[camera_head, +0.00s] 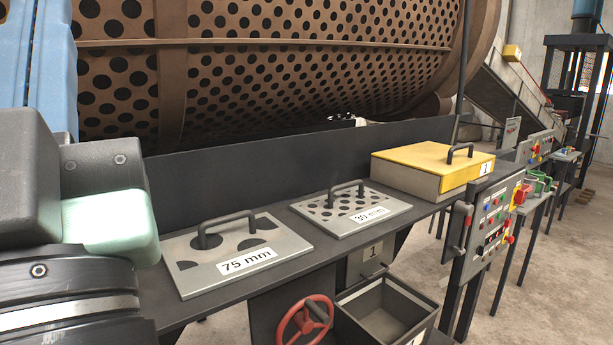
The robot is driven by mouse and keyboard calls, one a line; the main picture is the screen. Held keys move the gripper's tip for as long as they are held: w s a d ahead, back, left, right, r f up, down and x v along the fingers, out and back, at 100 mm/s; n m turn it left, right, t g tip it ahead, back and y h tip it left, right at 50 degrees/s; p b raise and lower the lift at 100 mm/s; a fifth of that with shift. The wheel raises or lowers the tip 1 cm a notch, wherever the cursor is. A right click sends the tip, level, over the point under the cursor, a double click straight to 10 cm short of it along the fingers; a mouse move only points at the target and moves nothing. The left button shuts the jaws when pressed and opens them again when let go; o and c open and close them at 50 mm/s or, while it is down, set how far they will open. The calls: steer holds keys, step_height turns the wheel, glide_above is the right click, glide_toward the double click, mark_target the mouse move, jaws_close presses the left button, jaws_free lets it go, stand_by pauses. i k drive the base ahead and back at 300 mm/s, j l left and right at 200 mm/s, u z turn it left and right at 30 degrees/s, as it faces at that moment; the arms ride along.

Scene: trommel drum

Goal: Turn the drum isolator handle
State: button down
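A control panel (492,222) stands at the right, below the end of the long dark ledge, with several coloured buttons and red knobs. A dark lever-like handle (459,226) sits upright on the panel's left side. It may be the drum isolator handle, but no label on it is readable. My arm fills the left edge of the view, with dark grey and pale green parts. My gripper's fingers are not visible, so I cannot see what they are doing.
Screen plates marked 75 mm (190,275) and 30 mm (325,220) lie on the ledge. A yellow-lidded box (415,160) stands further right. Below are a red handwheel (285,322) and an open grey bin (350,298). The perforated drum (290,70) is behind.

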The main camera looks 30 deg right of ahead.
mark_target(518, 198)
steer(key=l+z, duration=0.4)
steer(key=i+l+z, duration=0.15)
steer(key=z, duration=0.25)
steer(key=i+l+z, duration=0.1)
steer(key=l+z, duration=0.3)
steer(key=i+l+z, duration=0.1)
steer(key=z, duration=0.3)
steer(key=i+l, duration=0.35)
steer(key=i+l+z, duration=0.15)
steer(key=i+l, duration=0.15)
steer(key=i, duration=0.15)
